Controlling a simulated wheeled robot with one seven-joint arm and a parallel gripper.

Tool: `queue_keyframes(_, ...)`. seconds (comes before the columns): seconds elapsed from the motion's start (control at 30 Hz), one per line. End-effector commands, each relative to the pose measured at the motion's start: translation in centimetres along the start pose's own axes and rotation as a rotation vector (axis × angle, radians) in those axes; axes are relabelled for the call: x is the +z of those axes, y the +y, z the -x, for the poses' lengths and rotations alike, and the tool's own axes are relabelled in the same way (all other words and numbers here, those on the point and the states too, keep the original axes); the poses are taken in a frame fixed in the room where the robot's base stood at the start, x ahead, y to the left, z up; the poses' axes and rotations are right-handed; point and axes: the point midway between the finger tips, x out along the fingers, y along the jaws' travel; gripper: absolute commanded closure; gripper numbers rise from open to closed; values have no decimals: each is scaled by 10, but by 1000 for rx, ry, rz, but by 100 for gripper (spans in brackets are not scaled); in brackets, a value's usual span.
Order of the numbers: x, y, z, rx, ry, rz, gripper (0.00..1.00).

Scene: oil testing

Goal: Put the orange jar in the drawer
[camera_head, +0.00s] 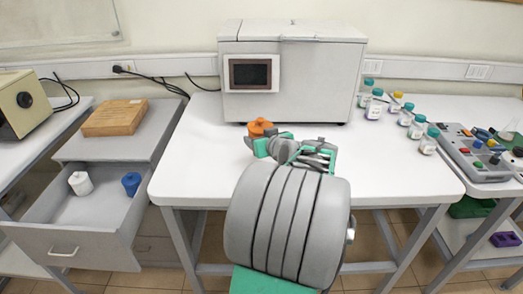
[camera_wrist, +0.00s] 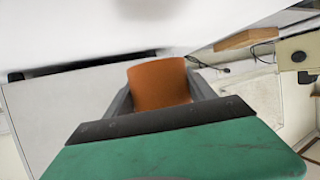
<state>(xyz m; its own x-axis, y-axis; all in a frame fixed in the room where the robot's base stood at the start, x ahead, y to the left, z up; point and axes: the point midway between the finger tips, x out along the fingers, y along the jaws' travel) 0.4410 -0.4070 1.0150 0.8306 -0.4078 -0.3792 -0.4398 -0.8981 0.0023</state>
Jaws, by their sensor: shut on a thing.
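The orange jar (camera_head: 260,127) is above the white table in front of the large white machine. My gripper (camera_head: 259,142) is shut on the orange jar, which also shows between the fingers in the wrist view (camera_wrist: 158,84). Its lower part is hidden by the gripper in the head view, and I cannot tell whether it touches the table. The drawer (camera_head: 62,246) at the left is pulled open. A white jar (camera_head: 80,184) and a blue jar (camera_head: 130,184) stand inside it, with bare floor between and around them.
A wooden box (camera_head: 115,118) sits on the cabinet top above the drawer. The white machine (camera_head: 291,75) stands behind my gripper. Several small bottles (camera_head: 417,126) stand at the right of the table, beside a grey tray (camera_head: 475,155). The table's left part is clear.

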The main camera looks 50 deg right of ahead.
Motion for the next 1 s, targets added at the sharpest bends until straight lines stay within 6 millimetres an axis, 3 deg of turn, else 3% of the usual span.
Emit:
queue_keyframes(0.1,20,8,-28,-2,-8,-6,78)
queue_keyframes(0.33,35,16,-54,0,-4,-3,78)
queue_keyframes(0.5,60,16,-64,0,-5,-5,78)
queue_keyframes(0.87,66,16,-67,1,-2,-2,78)
queue_keyframes(0.9,66,16,-66,1,-3,-3,35)
queue_keyframes(1.0,65,16,-66,1,-3,-3,27)
